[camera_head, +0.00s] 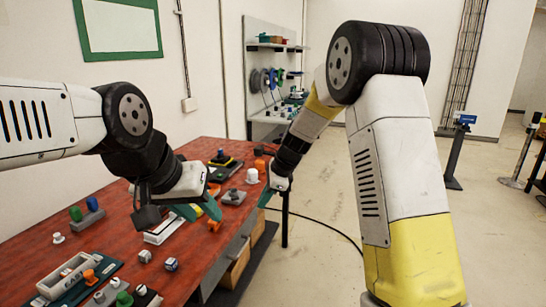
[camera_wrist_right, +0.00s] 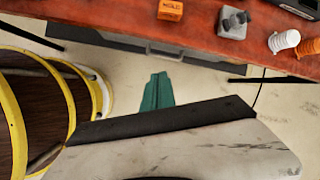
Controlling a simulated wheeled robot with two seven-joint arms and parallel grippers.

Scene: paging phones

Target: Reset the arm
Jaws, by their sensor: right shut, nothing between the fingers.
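My right gripper (camera_head: 266,197) is beyond the table's right edge, fingers shut and empty. In the right wrist view its green fingers (camera_wrist_right: 157,88) are together over the floor, below the table edge. A teal phone-like base (camera_head: 75,279) lies at the table's front left. A white flat device (camera_head: 165,230) lies beside my left gripper, partly hidden by it. A dark device with a yellow part (camera_head: 222,168) lies farther back.
Small knobs, blocks (camera_head: 171,264) and a grey stand with green and blue pegs (camera_head: 87,214) are spread on the table. In the right wrist view an orange block (camera_wrist_right: 170,10) and grey part (camera_wrist_right: 234,24) sit near the edge. Open floor lies right of the table.

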